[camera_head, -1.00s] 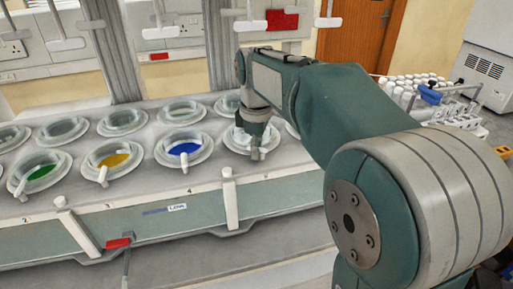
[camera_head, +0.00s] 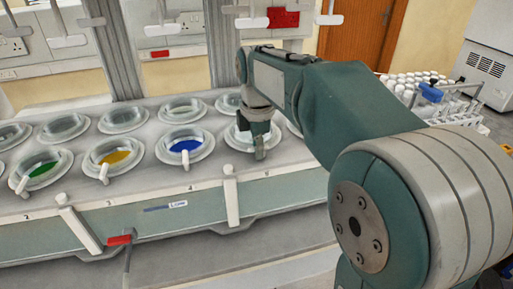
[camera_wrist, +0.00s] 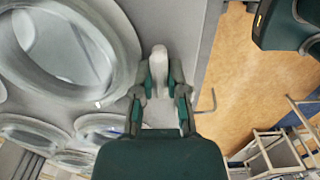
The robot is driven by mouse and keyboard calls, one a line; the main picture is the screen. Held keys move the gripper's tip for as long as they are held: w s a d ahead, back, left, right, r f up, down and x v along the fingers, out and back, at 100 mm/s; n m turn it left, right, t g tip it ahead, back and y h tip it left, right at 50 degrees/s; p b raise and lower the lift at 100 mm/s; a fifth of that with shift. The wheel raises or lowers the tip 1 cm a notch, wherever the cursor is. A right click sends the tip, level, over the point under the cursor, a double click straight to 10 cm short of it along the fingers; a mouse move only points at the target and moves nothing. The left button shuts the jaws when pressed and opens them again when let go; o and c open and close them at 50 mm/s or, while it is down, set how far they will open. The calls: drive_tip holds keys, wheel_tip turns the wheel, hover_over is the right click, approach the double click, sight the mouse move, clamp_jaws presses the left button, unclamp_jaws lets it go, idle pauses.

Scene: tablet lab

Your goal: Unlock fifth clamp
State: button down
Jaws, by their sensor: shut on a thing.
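The fifth vessel (camera_head: 236,136) is a round glass-lidded port, right of the one with blue contents. Its clamp is a short pale handle (camera_wrist: 159,62) at the rim's front edge. In the wrist view the handle stands between the two fingers of my gripper (camera_wrist: 160,88), which is shut on it. In the head view my gripper (camera_head: 261,152) is low at the front of this vessel and hides most of the clamp. Whether the clamp is locked cannot be told.
Vessels with blue (camera_head: 185,146), yellow (camera_head: 116,158) and green (camera_head: 42,170) contents stand to the left, with pale handles in front. A white post (camera_head: 230,195) rises on the bench front, and a red-handled lever (camera_head: 119,240) is lower left. A rack of white-capped bottles (camera_head: 415,88) stands right.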

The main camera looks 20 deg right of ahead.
drive_tip(key=shift+d, duration=0.1)
drive_tip(key=c, duration=0.7)
unclamp_jaws()
drive_tip(key=shift+o, duration=0.2)
wheel_tip(320, 180, up, 12)
drive_tip(key=shift+w, duration=0.15)
drive_tip(key=shift+f, duration=0.1)
drive_tip(key=s+f+m+t, duration=0.2)
drive_tip(key=s+f+m, duration=0.5)
drive_tip(key=s+m, duration=0.2)
drive_tip(key=s+d+f+m+t, duration=0.1)
drive_tip(key=s+f+m+t, duration=0.2)
drive_tip(key=s+f+m, duration=0.5)
drive_tip(key=s+m, duration=0.1)
drive_tip(key=s, duration=0.2)
drive_tip(key=shift+s+f+t, duration=0.2)
drive_tip(key=shift+t, duration=0.1)
